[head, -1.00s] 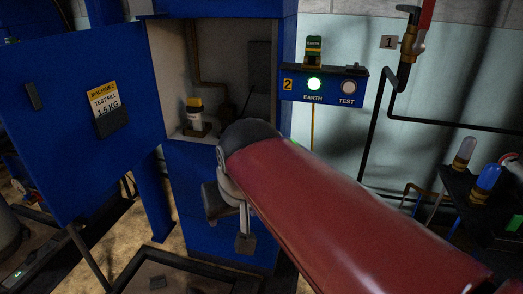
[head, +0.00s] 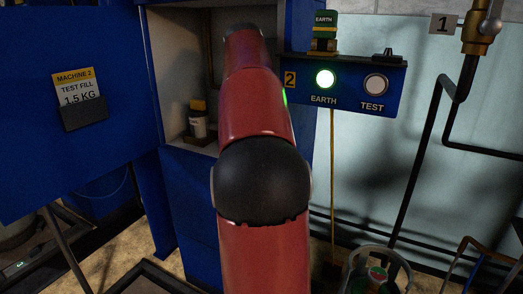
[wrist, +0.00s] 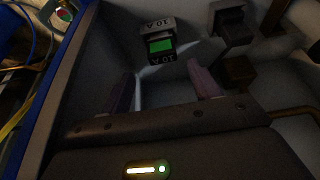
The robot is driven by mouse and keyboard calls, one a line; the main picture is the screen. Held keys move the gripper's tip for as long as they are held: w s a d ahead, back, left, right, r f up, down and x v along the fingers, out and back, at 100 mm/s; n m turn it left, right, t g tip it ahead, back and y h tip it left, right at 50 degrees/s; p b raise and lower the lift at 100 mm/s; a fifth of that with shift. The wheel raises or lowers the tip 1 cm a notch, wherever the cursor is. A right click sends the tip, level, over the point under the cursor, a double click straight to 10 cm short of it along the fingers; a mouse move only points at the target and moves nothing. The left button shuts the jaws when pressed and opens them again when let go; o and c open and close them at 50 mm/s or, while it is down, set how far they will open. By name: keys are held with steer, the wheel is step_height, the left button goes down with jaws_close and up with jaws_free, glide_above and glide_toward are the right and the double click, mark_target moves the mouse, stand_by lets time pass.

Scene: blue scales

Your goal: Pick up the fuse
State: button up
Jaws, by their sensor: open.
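The fuse (wrist: 159,46) shows in the wrist view as a small block with a green middle and "10 A" marked at both ends. It lies inside the pale cabinet (head: 180,52), ahead of my gripper. My gripper (wrist: 164,84) is open in the wrist view, its two fingers apart with nothing gripped between them. The fuse is beyond the fingertips, roughly in line with the gap. In the head view my red arm reaches into the cabinet and hides both the gripper and the fuse.
The blue door (head: 65,140) is open at left. A control box (head: 345,85) with a lit green EARTH lamp is at right. A dark block (wrist: 233,24) is right of the fuse.

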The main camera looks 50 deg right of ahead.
steer(key=x, duration=0.2)
steer(key=b+x, duration=0.1)
steer(key=x, duration=0.1)
steer(key=b+x, duration=0.1)
steer(key=shift+w+a+f, duration=0.2)
steer(key=shift+a+f, duration=0.05)
steer(key=shift+f, duration=0.3)
steer(key=shift+r, duration=0.1)
steer(key=c, duration=1.1)
steer(key=shift+o, duration=0.2)
